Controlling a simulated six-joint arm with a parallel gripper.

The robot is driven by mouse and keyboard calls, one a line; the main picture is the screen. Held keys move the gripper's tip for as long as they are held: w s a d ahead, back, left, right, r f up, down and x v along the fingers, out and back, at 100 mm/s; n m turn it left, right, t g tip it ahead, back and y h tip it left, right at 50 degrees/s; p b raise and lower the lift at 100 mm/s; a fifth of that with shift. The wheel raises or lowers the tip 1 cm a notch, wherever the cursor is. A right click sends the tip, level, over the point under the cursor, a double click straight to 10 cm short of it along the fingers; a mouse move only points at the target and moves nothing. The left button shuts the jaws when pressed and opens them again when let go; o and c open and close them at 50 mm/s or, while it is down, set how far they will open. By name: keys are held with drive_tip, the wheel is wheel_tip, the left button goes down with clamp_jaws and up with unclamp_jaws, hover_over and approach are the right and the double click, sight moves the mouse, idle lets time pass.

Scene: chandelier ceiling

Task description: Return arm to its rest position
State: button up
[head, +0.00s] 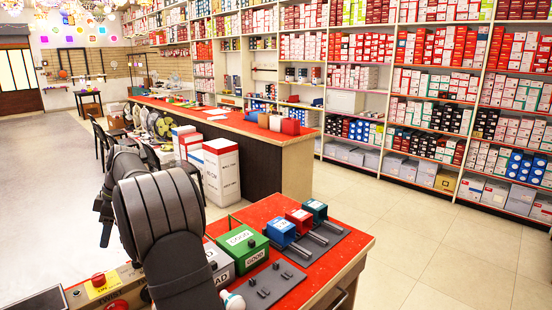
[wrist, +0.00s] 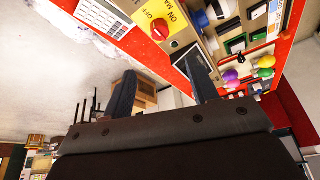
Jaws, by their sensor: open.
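My gripper (wrist: 162,66) shows in the wrist view with its two dark fingers well apart and nothing between them. Behind the fingers I see the red counter edge and floor, at a steep tilt. In the head view my black arm stands folded at the lower left, over the near end of the red-topped workbench (head: 345,240). The gripper's fingers cannot be made out there.
A green GOOD box (head: 241,248) and a grey BAD box (head: 219,268) stand right of my arm. Blue (head: 281,231), red (head: 299,221) and teal (head: 314,211) blocks sit on a dark fixture. A yellow switch plate (head: 101,286) lies left. Floor at right is clear.

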sight(98, 276)
drive_tip(key=x, duration=1.3)
drive_tip(key=shift+s+a+f, duration=0.1)
drive_tip(key=shift+a+f, duration=0.1)
drive_tip(key=shift+f, duration=0.1)
drive_tip(key=shift+a+f, duration=0.1)
drive_tip(key=shift+f, duration=0.2)
drive_tip(key=m+t, duration=0.1)
drive_tip(key=m, duration=0.1)
drive_tip(key=m+t, duration=0.1)
drive_tip(key=m, duration=0.2)
drive_tip(key=shift+s, duration=0.2)
drive_tip(key=m+t, duration=0.1)
drive_tip(key=m, duration=0.2)
drive_tip(key=shift+s+m, duration=0.1)
drive_tip(key=shift+m, duration=0.3)
drive_tip(key=shift+s+a+m+t+h, duration=0.15)
drive_tip(key=shift+m+t, duration=0.3)
drive_tip(key=shift+m, duration=0.6)
drive_tip(key=shift+w+d+m+t+h, duration=0.15)
drive_tip(key=shift+m+t, duration=0.3)
drive_tip(key=shift+m, duration=0.6)
drive_tip(key=shift+s+a+m+t+h, duration=0.1)
drive_tip(key=shift+m+t+h, duration=0.2)
drive_tip(key=shift+m, duration=0.6)
drive_tip(key=shift+a+m+t+h, duration=0.1)
drive_tip(key=shift+m+t+h, duration=0.15)
drive_tip(key=shift+m, duration=0.65)
drive_tip(key=shift+d, duration=0.1)
drive_tip(key=shift+o, duration=0.3)
